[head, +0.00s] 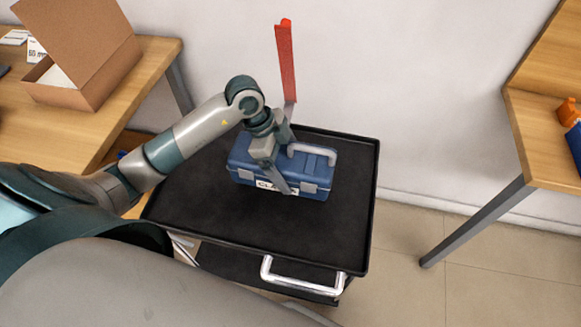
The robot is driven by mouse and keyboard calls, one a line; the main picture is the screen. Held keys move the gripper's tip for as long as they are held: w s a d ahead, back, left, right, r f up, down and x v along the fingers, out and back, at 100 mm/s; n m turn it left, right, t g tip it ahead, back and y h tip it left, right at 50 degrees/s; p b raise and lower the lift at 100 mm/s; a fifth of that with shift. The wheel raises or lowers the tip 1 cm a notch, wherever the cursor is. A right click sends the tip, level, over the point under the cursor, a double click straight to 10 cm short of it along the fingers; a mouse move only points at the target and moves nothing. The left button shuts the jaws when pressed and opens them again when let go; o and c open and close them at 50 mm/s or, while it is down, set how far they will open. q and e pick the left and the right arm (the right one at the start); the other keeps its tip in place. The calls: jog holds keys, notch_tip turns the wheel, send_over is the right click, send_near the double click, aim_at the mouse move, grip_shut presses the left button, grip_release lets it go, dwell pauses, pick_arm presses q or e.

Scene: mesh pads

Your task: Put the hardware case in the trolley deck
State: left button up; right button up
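The blue hardware case (321,178) has a grey handle on top, grey latches and a partly covered white label. It sits upright on the black trolley deck (215,215), toward the back. My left gripper (283,158) is at the left half of the case, beside the left end of its handle. Its fingers look spread apart, one in front of the case's front face and the other toward the back. The gripper and wrist hide part of the lid. My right gripper is not in view.
A red upright bar (286,62) stands behind the case by the wall. A wooden table (157,62) with an open cardboard box (95,85) is at left. Another table (530,130) with orange and blue items is at right. The deck's front is clear, with a silver handle (300,282) below.

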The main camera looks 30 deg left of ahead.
pick_arm(q)
jog(key=shift+f, duration=1.9)
jog(key=o, duration=2)
jog(key=shift+f, duration=0.1)
jog(key=v, duration=1.2)
